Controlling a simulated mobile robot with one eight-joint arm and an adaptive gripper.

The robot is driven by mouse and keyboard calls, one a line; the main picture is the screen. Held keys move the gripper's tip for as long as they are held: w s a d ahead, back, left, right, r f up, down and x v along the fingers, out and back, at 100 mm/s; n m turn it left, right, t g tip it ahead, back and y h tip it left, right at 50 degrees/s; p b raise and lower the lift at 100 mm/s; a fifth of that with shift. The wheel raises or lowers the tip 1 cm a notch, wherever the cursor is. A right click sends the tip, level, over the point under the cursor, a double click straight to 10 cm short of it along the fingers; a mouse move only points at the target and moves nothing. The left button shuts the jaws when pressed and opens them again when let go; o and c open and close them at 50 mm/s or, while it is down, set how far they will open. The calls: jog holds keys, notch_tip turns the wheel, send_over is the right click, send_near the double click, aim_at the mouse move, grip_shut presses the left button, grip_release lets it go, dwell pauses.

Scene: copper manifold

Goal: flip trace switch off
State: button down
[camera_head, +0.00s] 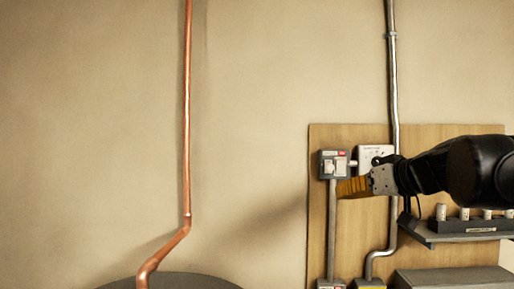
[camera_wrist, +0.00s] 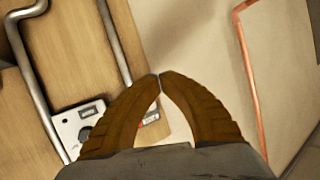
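A small grey switch box (camera_head: 333,163) with white switch parts and a red label is mounted on the wooden board; its lettering is too small to read, so I cannot confirm it is the trace switch. My gripper (camera_head: 341,188) has yellow-orange fingers that reach in from the right, pointing left, and appears just below the box. In the wrist view my gripper's fingertips (camera_wrist: 160,77) meet with nothing visible between them. A sliver of the switch box (camera_wrist: 151,117) shows between the fingers, mostly hidden by the left finger. Contact with the box cannot be told.
A white box with a dial (camera_head: 372,155) sits right of the switch box, partly behind my gripper. Grey conduits (camera_head: 332,235) run along the wooden board (camera_head: 352,133). A small shelf (camera_head: 465,232) holds several white-topped items. A copper pipe (camera_head: 187,110) runs down the bare wall at left.

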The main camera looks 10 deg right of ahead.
aim_at(340, 165)
jog(key=r, duration=0.1)
jog(key=d+r, duration=0.1)
jog(key=r+p, duration=0.1)
jog(key=r, duration=0.1)
jog(key=shift+w+d, duration=0.25)
jog(key=shift+w, duration=0.15)
jog(key=shift+w+d+r+p, duration=0.2)
jog(key=shift+w+d+p, duration=0.1)
jog(key=shift+w, duration=1.15)
jog(key=shift+w+d+r+p, duration=0.15)
jog(key=shift+w+d+p, duration=0.1)
jog(key=shift+w, duration=1.15)
jog(key=shift+w+d+r+p, duration=0.2)
jog(key=shift+w+d+p, duration=0.1)
jog(key=shift+w, duration=1.15)
jog(key=shift+w, duration=0.15)
jog(key=shift+w+d, duration=0.1)
jog(key=shift+w, duration=0.15)
jog(key=shift+w+d+r+p, duration=0.1)
jog(key=shift+w+r+p, duration=0.15)
jog(key=shift+p, duration=0.2)
jog(key=shift+f, duration=0.1)
